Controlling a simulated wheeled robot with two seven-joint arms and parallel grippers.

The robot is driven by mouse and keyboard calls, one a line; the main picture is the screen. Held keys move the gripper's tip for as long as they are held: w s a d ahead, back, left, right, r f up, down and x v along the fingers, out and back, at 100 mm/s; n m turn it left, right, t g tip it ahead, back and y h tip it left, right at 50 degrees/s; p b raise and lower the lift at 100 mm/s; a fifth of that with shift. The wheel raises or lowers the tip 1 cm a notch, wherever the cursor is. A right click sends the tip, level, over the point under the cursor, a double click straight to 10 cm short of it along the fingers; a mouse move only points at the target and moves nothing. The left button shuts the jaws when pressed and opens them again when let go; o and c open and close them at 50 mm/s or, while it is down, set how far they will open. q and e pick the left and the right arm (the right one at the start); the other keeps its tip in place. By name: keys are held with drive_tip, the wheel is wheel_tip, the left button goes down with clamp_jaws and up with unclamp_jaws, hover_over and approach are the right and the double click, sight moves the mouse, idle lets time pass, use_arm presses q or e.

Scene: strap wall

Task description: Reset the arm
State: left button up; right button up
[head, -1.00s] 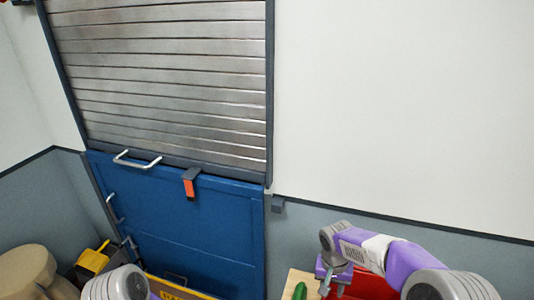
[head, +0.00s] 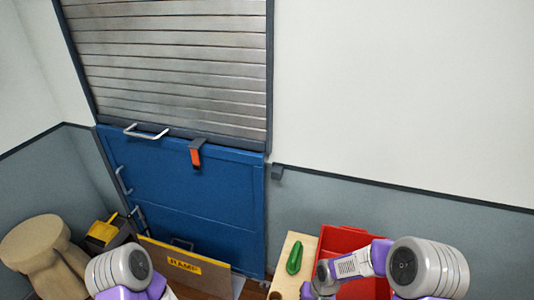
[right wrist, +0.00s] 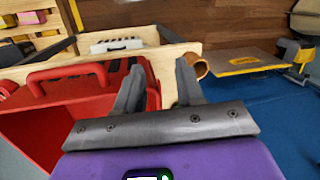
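My right arm comes in from the lower right of the head view, over the red bin (head: 345,240); its gripper is hidden there by the arm and the frame edge. In the right wrist view my right gripper (right wrist: 158,75) has its two fingers spread apart with nothing between them. The red bin (right wrist: 70,120) lies beyond and to the left of the fingers. My left arm shows at the bottom left of the head view, and its gripper is outside the frame.
A blue panel (head: 190,185) with an orange latch (head: 196,158) stands below a metal roller shutter (head: 170,60). A board marked RAMP (head: 185,263) leans in front. A green object (head: 294,258) lies on a wooden surface (head: 285,278). A beige stool (head: 40,250) stands left.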

drive_tip(key=s+a+f+y, duration=0.2)
drive_tip(key=s+a+f, duration=0.1)
drive_tip(key=s+f, duration=0.9)
wheel_tip(320, 180, down, 14)
drive_tip(key=s+t+b, duration=0.1)
drive_tip(key=s+b, duration=0.1)
drive_tip(key=b, duration=1.3)
drive_tip(key=shift+m+b, duration=0.3)
drive_tip(key=shift+b, duration=0.1)
